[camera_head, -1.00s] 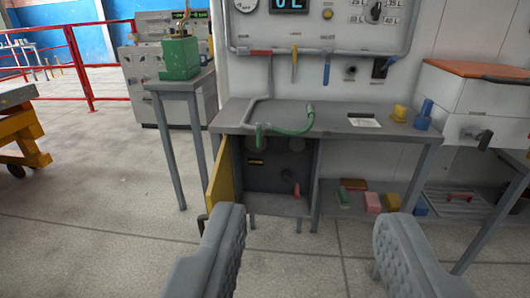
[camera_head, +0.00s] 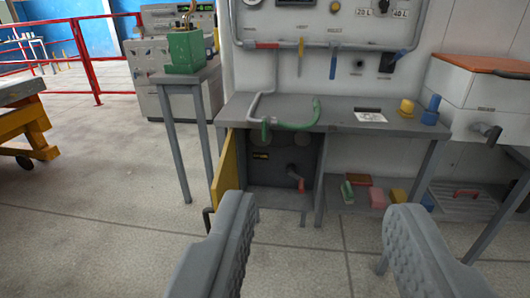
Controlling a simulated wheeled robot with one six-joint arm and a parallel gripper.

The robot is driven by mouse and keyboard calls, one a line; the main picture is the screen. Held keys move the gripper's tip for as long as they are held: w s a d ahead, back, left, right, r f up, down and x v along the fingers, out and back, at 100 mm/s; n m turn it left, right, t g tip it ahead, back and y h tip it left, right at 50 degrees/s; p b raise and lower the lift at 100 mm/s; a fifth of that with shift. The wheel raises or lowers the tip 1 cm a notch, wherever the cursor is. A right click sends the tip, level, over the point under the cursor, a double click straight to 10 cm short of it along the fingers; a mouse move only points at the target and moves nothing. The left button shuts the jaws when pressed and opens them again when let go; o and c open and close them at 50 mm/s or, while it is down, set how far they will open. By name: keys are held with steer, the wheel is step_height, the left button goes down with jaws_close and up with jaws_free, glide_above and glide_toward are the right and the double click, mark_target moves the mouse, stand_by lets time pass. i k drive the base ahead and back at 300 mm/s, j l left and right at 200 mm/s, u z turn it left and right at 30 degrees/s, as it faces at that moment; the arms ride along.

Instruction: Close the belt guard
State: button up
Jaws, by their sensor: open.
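The belt guard appears to be the yellow hinged door (camera_head: 228,167) at the left side of the grey cabinet under the bench. It stands swung open toward me, seen nearly edge-on. A dark handle (camera_head: 207,222) shows at its lower front edge. The cabinet opening (camera_head: 283,165) is uncovered, with round shapes and a red-handled lever (camera_head: 297,178) inside. My gripper (camera_head: 322,225) is open and empty in front of the bench, apart from the door. Its left finger is near the door's lower edge in the picture.
Coloured blocks (camera_head: 378,199) lie on the low shelf at right. A side stand (camera_head: 185,85) holds a green box (camera_head: 186,50).

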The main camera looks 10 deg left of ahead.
mark_target(226, 177)
steer(key=i+j+z, duration=0.25)
steer(key=j, duration=0.85)
steer(key=j+z, duration=0.25)
steer(key=j, duration=0.85)
steer(key=k, duration=0.05)
